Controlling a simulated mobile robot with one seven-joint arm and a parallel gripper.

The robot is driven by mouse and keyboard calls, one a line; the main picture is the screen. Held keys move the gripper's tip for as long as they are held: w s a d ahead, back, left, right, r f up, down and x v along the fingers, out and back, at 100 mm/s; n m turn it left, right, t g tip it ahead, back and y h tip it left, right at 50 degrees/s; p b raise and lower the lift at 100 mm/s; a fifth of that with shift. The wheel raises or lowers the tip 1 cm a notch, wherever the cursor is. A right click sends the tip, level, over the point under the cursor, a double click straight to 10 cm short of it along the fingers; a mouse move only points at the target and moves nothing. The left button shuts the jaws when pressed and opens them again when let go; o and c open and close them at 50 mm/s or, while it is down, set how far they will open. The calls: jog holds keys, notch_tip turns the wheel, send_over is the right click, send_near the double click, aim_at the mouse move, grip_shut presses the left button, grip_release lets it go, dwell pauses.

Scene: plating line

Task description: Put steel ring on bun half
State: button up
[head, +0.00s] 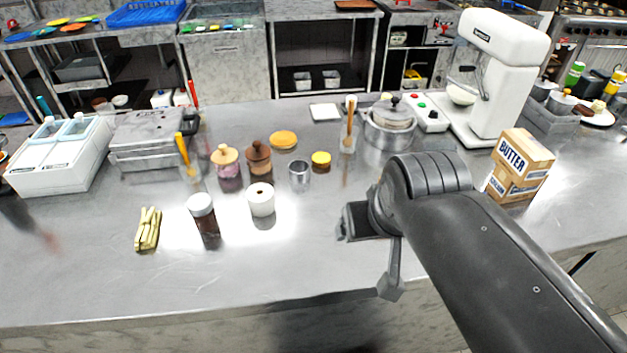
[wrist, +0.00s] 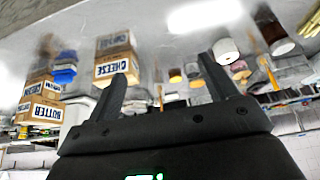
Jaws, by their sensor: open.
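The steel ring (head: 299,176) is a small grey metal cylinder standing on the steel counter, left of and behind my gripper. A flat orange-tan disc (head: 283,140), which looks like the bun half, lies on the counter behind the ring and apart from it. My gripper (head: 368,256) is open above the front of the counter, to the right of the ring and not touching it. In the wrist view its two spread fingers (wrist: 163,80) have nothing held between them.
A white roll (head: 261,200) stands left of the ring, with a dark jar (head: 207,222) beyond it. A short yellow-topped item (head: 321,161) is right of the ring. A pot (head: 390,125), mixer (head: 497,80) and butter box (head: 524,158) stand right. The front counter is mostly clear.

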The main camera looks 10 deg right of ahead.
jog(key=shift+w, duration=0.1)
jog(key=n+g+y, duration=0.1)
jog(key=n, duration=0.2)
send_over(299, 168)
jog(key=s, duration=0.5)
jog(key=f, duration=1.2)
jog(key=shift+d+f, duration=0.2)
jog(key=shift+f, duration=0.15)
jog(key=shift+x, duration=3.15)
jog(key=shift+s, duration=0.15)
jog(key=shift+c, duration=0.6)
